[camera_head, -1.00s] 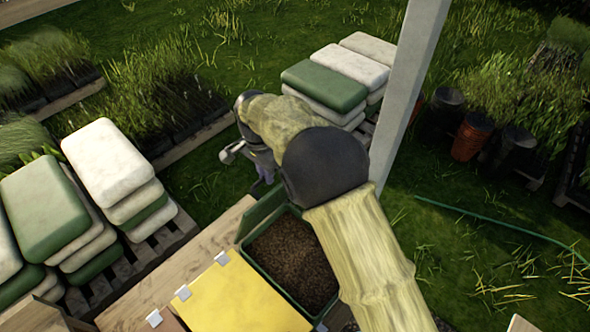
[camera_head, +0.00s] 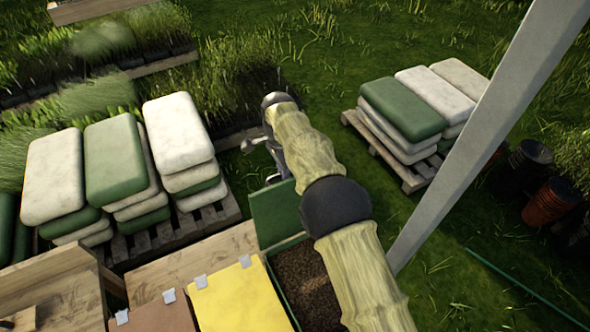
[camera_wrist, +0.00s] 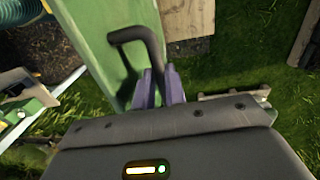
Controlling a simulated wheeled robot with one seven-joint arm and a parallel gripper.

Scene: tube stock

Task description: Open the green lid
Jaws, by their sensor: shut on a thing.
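The green lid (camera_head: 274,212) stands raised at the far edge of a green bin (camera_head: 286,243) of brown soil (camera_head: 305,280). In the wrist view the lid (camera_wrist: 105,35) is a tilted green panel with a dark bent handle (camera_wrist: 150,42). My gripper (camera_wrist: 158,88) has its purple fingers shut on the lower end of this handle. In the head view my gripper (camera_head: 281,168) is small, beside the lid's upper edge, and its grip is hard to make out there. My arm covers the bin's right side.
A closed yellow lid (camera_head: 240,300) and a brown lid (camera_head: 160,315) lie left of the bin. Sacks on pallets stand behind left (camera_head: 125,180) and right (camera_head: 415,115). A pale post (camera_head: 490,130) rises right of my arm. Grass behind is open.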

